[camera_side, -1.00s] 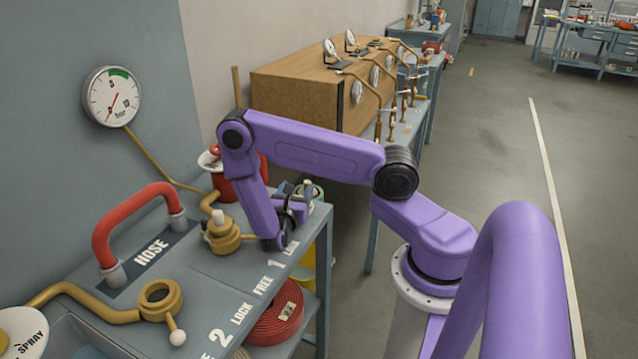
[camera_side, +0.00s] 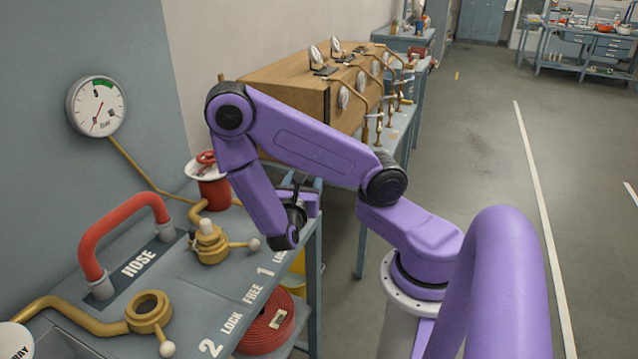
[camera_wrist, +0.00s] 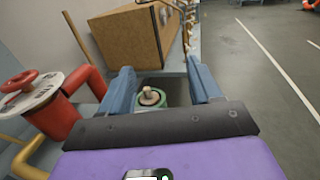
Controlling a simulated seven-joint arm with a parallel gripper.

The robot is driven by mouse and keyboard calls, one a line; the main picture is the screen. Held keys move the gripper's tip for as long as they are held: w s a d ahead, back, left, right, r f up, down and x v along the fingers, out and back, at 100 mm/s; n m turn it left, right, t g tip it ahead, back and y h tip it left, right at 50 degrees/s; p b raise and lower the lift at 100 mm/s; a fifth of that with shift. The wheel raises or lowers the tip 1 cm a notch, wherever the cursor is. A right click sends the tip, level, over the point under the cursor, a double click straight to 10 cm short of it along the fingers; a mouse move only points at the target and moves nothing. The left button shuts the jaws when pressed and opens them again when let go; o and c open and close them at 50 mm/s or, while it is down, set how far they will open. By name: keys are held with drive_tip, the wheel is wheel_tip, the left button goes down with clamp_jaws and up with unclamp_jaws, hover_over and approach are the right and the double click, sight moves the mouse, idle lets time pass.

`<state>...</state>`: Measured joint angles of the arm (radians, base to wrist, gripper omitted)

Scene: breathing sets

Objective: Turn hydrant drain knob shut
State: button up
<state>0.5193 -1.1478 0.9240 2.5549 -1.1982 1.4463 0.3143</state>
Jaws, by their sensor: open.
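A red upright pipe fitting with a red handwheel (camera_side: 205,158) above a white disc (camera_side: 203,171) stands at the back of the bench. Its handwheel (camera_wrist: 17,82) and labelled disc (camera_wrist: 30,95) also show at the left of the wrist view. I cannot tell for certain whether this is the hydrant drain knob. A pale knob (camera_wrist: 150,96) on a green round base (camera_wrist: 148,108) lies beyond and between my fingers in the wrist view. My gripper (camera_wrist: 160,69) is open and holds nothing. In the side view its fingers are mostly hidden by my arm.
A brass valve (camera_side: 211,243) with a white-ball lever stands left of my wrist. A red hose handle (camera_side: 120,230) and a second brass ring fitting (camera_side: 149,312) are nearer. A wooden box (camera_side: 290,90) stands behind. Open floor (camera_side: 470,150) lies to the right.

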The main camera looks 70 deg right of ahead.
drive_tip(key=shift+s+a+r, duration=0.4)
drive_tip(key=shift+s, duration=0.4)
drive_tip(key=shift+s+a+r, duration=0.35)
drive_tip(key=shift+s, duration=0.45)
drive_tip(key=shift+s+a+r, duration=0.4)
drive_tip(key=shift+s, duration=0.4)
drive_tip(key=w+d+r+m+g+y, duration=0.25)
drive_tip(key=w+m+y, duration=0.35)
drive_tip(key=m+y, duration=0.3)
drive_tip(key=w+d+r+m+g+y, duration=0.2)
drive_tip(key=w+r+m+y, duration=0.2)
drive_tip(key=w+m+y, duration=0.35)
drive_tip(key=shift+m+y, duration=0.45)
drive_tip(key=shift+m, duration=0.3)
drive_tip(key=f, duration=0.6)
drive_tip(key=s+f, duration=0.1)
drive_tip(key=f, duration=1)
drive_tip(key=shift+s+a+f, duration=0.15)
drive_tip(key=shift+s+f, duration=0.1)
drive_tip(key=shift+f, duration=0.1)
